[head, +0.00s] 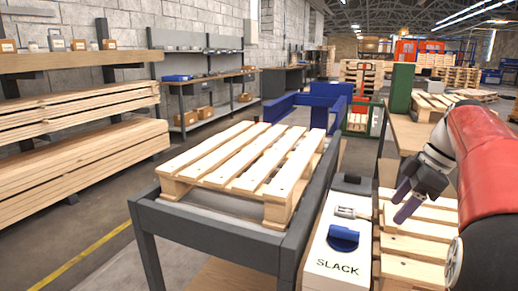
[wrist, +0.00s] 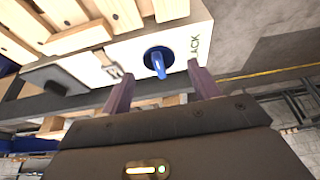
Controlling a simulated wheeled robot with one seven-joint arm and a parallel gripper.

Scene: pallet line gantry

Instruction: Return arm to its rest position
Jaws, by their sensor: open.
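My gripper (head: 402,203) hangs at the end of my red arm on the right of the head view, just right of the white control box (head: 325,262). In the wrist view my gripper (wrist: 162,88) shows two purple fingers spread apart with nothing between them. The box, lettered SLACK, carries a blue knob (head: 342,239), which also shows in the wrist view (wrist: 158,61) beyond the fingertips. The fingers appear apart from the knob. The exact gap to the box is hard to judge.
A wooden pallet (head: 250,165) lies on a grey-framed table (head: 205,223) left of the box. More pallets (head: 420,250) are stacked beneath my arm. Stacked planks (head: 80,160) stand at the left. The floor aisle (head: 75,225) between them is clear.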

